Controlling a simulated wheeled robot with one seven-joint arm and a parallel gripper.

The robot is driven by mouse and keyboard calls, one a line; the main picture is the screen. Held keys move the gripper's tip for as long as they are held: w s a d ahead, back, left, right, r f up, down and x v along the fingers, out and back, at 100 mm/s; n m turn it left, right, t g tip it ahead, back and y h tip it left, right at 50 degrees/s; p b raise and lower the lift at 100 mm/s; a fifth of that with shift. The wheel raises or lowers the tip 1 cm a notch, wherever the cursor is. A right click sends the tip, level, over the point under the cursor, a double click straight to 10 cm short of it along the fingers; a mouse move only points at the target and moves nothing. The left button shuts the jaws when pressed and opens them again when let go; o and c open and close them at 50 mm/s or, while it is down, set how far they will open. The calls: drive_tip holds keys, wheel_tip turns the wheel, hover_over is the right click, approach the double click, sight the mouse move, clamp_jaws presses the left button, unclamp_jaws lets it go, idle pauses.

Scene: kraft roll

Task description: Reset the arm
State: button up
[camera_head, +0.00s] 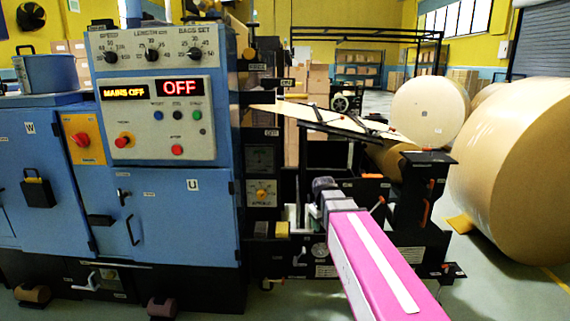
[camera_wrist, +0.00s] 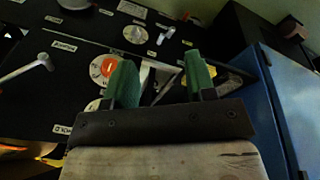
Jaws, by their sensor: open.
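In the head view my arm, a pink link with a white stripe, reaches forward from the bottom right. Its grey wrist ends in front of the machine's black side frame. My gripper (camera_wrist: 160,82) shows in the wrist view with two green fingers apart and nothing between them. Beyond the fingers is a black panel (camera_wrist: 50,100) with labels, a round dial with an orange-red centre (camera_wrist: 104,68) and a grey lever (camera_wrist: 28,66). The left finger overlaps the dial in the picture; I cannot tell whether it touches.
A blue machine cabinet (camera_head: 165,215) stands at left, its displays reading "MAINS OFF" and "OFF" (camera_head: 180,88). A black post (camera_head: 418,195) with orange handles stands right of my wrist. A large kraft roll (camera_head: 515,170) lies at right. Some floor is clear between post and roll.

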drive_tip(key=s+d+f+m+g, duration=0.1)
drive_tip(key=s+d+f+m, duration=0.1)
drive_tip(key=s+f, duration=0.5)
drive_tip(key=s+d+f+m+g, duration=0.1)
drive_tip(key=s+d+f+m, duration=0.1)
drive_tip(key=s+f, duration=0.5)
drive_tip(key=shift+s+d+f+m+y, duration=0.3)
drive_tip(key=shift+s+m, duration=0.4)
drive_tip(key=shift+m, duration=0.2)
